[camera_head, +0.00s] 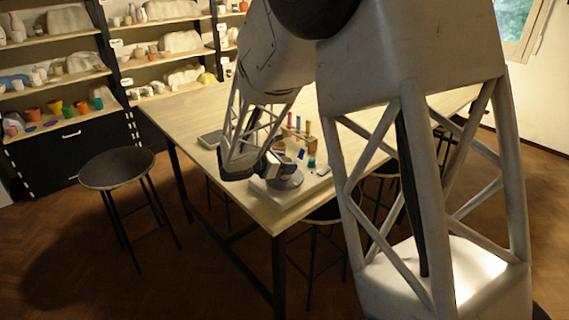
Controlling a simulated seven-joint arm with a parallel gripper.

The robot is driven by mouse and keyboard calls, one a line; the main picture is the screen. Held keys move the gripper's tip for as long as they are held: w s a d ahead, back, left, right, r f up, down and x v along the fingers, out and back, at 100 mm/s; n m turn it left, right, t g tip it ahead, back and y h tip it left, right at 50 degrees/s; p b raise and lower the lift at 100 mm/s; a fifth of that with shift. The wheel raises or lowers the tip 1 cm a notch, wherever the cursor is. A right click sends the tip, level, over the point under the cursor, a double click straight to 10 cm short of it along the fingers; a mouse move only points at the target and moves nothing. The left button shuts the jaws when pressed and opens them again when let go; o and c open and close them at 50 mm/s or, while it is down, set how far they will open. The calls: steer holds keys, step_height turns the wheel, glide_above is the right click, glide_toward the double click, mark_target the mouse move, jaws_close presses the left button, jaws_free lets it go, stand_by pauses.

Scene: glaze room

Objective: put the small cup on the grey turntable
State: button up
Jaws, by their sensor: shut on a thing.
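The grey turntable (290,182) is a round disc on a pale board near the table's front corner. My gripper (274,164) is low over the turntable's left side, small and partly hidden by my own arm. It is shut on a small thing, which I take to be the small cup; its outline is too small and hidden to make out. I cannot tell whether the held thing touches the turntable.
A wooden rack with coloured bottles (298,130) stands behind the turntable. Small blue and teal items (311,162) are close on its right. A grey tray (210,139) lies at the left. The far wooden tabletop (180,100) looks clear. Black stools (117,168) stand around.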

steer(key=shift+f, duration=0.15)
steer(key=o, duration=1)
steer(key=shift+s+a+r, duration=0.2)
steer(key=shift+a+r, duration=0.1)
steer(key=shift+v, duration=5.6)
steer(key=shift+d, duration=0.1)
